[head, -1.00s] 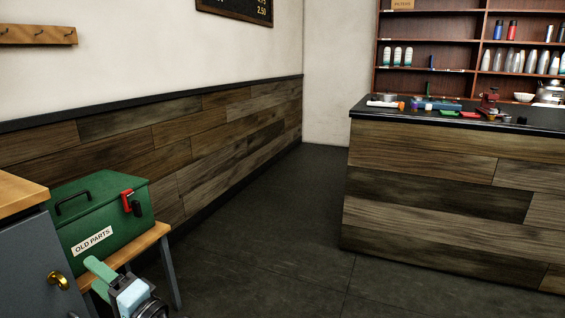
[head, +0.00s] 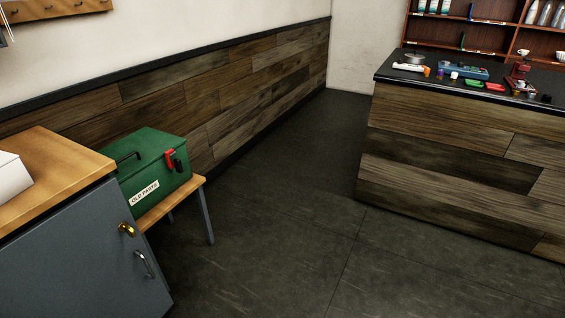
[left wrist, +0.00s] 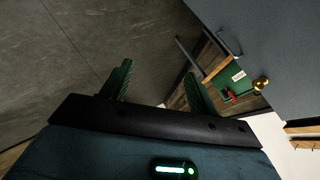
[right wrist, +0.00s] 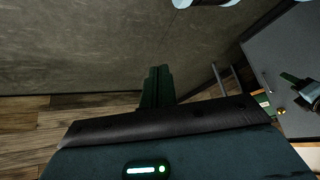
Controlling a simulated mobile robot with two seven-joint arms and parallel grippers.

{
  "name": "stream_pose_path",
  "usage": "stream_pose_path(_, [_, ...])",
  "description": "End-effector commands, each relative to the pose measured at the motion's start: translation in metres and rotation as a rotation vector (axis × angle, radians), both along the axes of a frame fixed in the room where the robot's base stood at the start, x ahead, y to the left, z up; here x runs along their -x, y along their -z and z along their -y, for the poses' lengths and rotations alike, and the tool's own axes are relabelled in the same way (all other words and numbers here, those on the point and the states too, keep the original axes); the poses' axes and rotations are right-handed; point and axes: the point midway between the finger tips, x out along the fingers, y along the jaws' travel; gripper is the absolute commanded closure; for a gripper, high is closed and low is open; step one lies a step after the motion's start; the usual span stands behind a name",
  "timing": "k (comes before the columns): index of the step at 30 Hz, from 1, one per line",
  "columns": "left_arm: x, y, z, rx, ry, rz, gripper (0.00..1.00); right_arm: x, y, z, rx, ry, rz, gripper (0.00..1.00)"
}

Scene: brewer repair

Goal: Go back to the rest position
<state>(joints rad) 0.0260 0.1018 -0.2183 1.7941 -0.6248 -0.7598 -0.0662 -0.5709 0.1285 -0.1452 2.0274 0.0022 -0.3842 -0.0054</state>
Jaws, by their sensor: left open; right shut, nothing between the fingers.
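Neither gripper shows in the head view. In the left wrist view my left gripper (left wrist: 157,82) is open, its two green fingers apart with nothing between them. In the right wrist view my right gripper (right wrist: 157,84) is shut and empty, its green fingers together over the dark floor. Both grippers look clear of the furniture.
A green box (head: 150,168) labelled OLD PARTS stands on a low wooden bench (head: 199,186). Beside it is a grey cabinet (head: 85,265) with a wooden top. A counter (head: 455,150) with tools and parts stands at right. The tiled floor (head: 270,235) between is clear.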

Motion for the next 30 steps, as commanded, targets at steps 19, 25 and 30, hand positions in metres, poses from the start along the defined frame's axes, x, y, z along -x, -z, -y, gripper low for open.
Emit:
stream_pose_path(19, [0.158,-0.128,0.054,0.709,-0.183,0.071,0.4,-0.062,-0.123,-0.004,-0.012,0.013,0.196,1.0])
stream_pose_path(25, [0.163,-0.128,0.054,0.724,-0.194,0.068,0.4,-0.061,-0.121,-0.004,-0.013,0.013,0.194,1.0])
stream_pose_path(30, [0.164,-0.128,0.054,0.723,-0.194,0.067,0.4,-0.061,-0.121,-0.004,-0.012,0.013,0.192,1.0])
